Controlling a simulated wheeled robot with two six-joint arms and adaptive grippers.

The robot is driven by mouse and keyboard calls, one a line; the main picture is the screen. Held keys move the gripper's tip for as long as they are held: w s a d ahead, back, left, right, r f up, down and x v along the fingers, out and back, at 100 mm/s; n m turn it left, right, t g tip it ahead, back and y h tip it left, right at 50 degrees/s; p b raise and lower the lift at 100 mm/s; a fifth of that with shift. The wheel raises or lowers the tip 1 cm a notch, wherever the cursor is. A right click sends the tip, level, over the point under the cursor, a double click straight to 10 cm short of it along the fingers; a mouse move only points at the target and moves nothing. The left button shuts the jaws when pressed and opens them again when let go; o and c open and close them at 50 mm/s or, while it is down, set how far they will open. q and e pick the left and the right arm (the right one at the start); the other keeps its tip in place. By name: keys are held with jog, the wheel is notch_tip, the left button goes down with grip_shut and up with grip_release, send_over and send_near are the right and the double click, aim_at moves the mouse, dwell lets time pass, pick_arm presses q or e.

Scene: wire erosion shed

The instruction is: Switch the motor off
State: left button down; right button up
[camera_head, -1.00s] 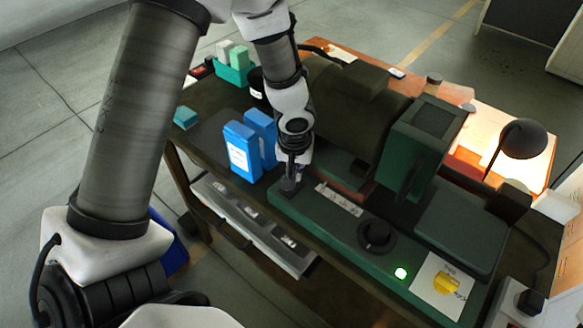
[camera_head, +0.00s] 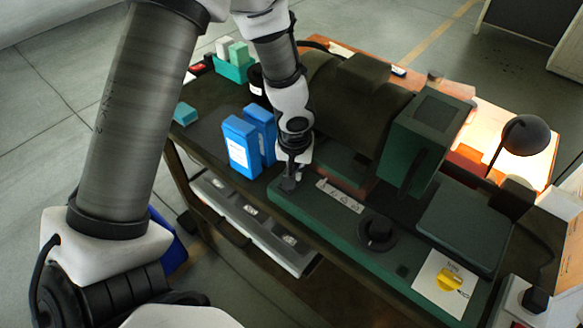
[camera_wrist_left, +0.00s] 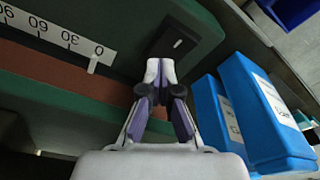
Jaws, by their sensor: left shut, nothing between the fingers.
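The motor (camera_head: 340,95) is a large dark cylinder on the bench machine. A black switch with a white mark (camera_wrist_left: 172,42) sits at the end of the machine's green base (camera_head: 345,222). My left gripper (camera_head: 290,178) is shut and empty, pointing down at this end of the base. In the left wrist view its closed fingertips (camera_wrist_left: 160,68) are right by the switch's near edge; I cannot tell whether they touch. A small indicator lamp (camera_head: 402,270) on the base is dark. My right gripper is out of view.
Two blue boxes (camera_head: 241,146) stand close beside the gripper. A desk lamp (camera_head: 525,136) stands at the right. A teal tray (camera_head: 233,70) is at the back.

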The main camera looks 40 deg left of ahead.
pick_arm(q)
notch_tip(320, 180, up, 7)
jog(key=p, duration=0.5)
jog(key=shift+p, duration=0.4)
jog(key=shift+s+f, duration=0.1)
jog(key=shift+f, duration=0.05)
